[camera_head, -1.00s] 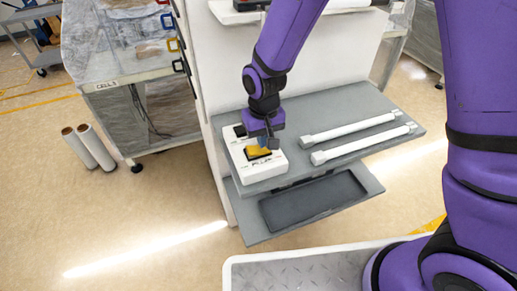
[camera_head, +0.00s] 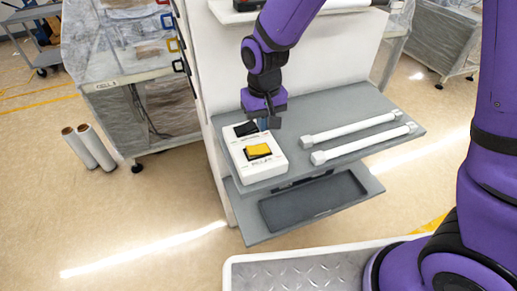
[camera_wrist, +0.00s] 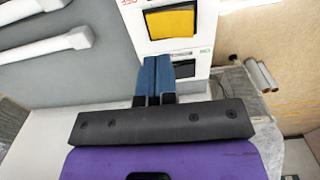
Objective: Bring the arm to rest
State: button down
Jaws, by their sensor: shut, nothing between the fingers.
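My purple arm reaches over the grey shelf. My gripper (camera_head: 263,125) is shut and empty, just above the white box (camera_head: 246,167) with a yellow rocker (camera_head: 258,151) and a black recess behind it. In the wrist view my gripper's two blue fingers (camera_wrist: 155,76) lie together, with the white box (camera_wrist: 205,48) and its yellow rocker (camera_wrist: 171,21) beyond them. Whether the fingertips touch the box cannot be told; they look apart from it in the head view.
Two white bars (camera_head: 352,129) lie on the grey shelf (camera_head: 330,105) right of the box. A dark tray (camera_head: 315,200) sits on the lower shelf. A wrapped machine (camera_head: 118,50) and two white rolls (camera_head: 88,146) stand at left. A white upright panel rises behind the shelf.

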jog(key=shift+r, duration=0.1)
dwell(0.3)
jog(key=s+d+r+m+t, duration=0.1)
jog(key=s+d+r, duration=0.1)
jog(key=d+r, duration=0.55)
jog(key=s+d+r+t, duration=0.1)
jog(key=s+d+r, duration=0.1)
jog(key=d+r, duration=0.5)
jog(key=s+d+r+m+t, duration=0.1)
jog(key=s+d+r, duration=0.4)
jog(key=s, duration=0.2)
jog(key=s+d+r+m+t, duration=0.1)
jog(key=s+d+r+t, duration=0.1)
jog(key=s+d+r, duration=0.3)
jog(key=s, duration=0.2)
jog(key=shift+s, duration=0.3)
